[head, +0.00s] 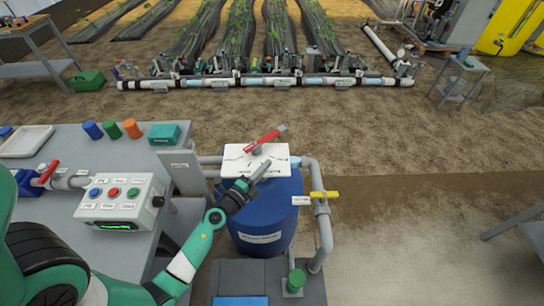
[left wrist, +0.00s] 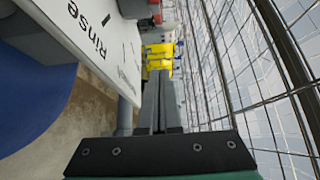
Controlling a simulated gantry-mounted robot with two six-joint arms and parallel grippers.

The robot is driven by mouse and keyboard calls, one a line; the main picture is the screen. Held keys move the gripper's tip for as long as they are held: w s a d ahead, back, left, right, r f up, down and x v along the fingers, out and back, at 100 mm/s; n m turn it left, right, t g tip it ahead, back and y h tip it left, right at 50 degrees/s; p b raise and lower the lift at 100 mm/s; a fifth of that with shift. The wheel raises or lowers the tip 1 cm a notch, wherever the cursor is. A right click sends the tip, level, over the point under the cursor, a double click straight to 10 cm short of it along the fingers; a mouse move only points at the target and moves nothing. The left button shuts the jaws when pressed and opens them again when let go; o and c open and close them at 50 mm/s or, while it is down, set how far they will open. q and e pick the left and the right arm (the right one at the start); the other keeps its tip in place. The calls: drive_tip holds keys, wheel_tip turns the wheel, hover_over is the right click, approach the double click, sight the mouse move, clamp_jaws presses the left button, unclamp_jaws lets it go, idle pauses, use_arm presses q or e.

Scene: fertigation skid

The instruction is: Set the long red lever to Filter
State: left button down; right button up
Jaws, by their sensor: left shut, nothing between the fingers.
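The long red lever (head: 267,138) sits on a grey hub above a white plate (head: 234,162) on top of the blue tank (head: 283,205). The plate (left wrist: 100,35) there carries the word "Rinse". The plate's other words are too small to read. My right gripper is out of view.
A yellow valve handle (head: 324,194) sits on the grey pipe (head: 325,228) right of the tank. A button box (head: 120,190), several coloured cylinders and another red handle (head: 46,173) are on the left bench (head: 75,145). Open soil lies beyond the tank.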

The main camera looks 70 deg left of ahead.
sight(265, 142)
use_arm(q)
drive_tip(key=shift+w+a+r, duration=0.15)
drive_tip(key=shift+w+r, duration=0.05)
drive_tip(key=shift+w, duration=0.1)
drive_tip(key=b+x, duration=0.2)
drive_tip(key=x, duration=0.8)
drive_tip(key=shift+f, duration=0.15)
drive_tip(key=a+b, duration=0.1)
drive_tip(key=s+a+b, duration=0.1)
drive_tip(key=a, duration=0.1)
drive_tip(key=shift+s+a+b, duration=0.2)
drive_tip(key=shift+a+b, duration=0.05)
drive_tip(key=shift+b, duration=0.1)
drive_tip(key=shift+a, duration=0.15)
